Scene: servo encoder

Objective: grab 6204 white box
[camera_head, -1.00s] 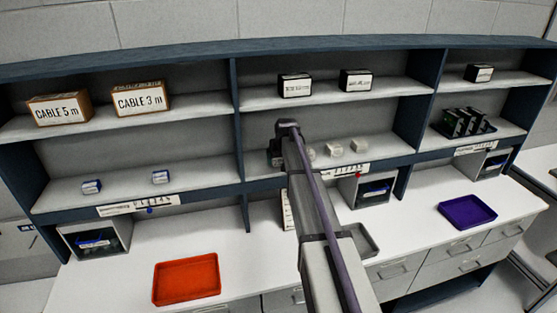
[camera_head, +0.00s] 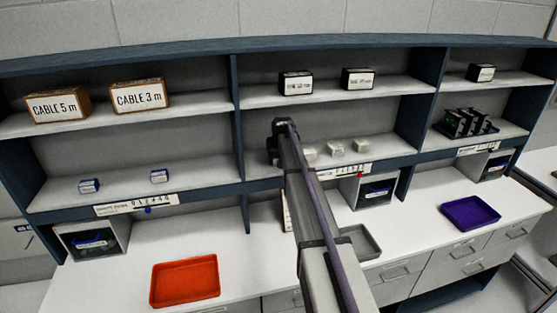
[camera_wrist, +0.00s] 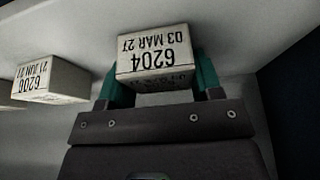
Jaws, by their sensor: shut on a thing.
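The 6204 white box (camera_wrist: 155,58) is in the wrist view, its label upside down and reading 6204 and 03 MAR 27. My gripper (camera_wrist: 157,72) is shut on it, with one teal finger along each side. In the head view my gripper (camera_head: 274,148) is at the middle bay's lower shelf (camera_head: 268,168), mostly behind my own arm. The held box is hidden there. I cannot tell whether it touches the shelf.
A white box marked 6206 (camera_wrist: 50,79) sits beside the held box in the wrist view. Small white boxes (camera_head: 336,149) stand right of my arm. A divider (camera_head: 238,120) is close on the left. A grey tray (camera_head: 360,243) and a red tray (camera_head: 185,281) lie on the counter.

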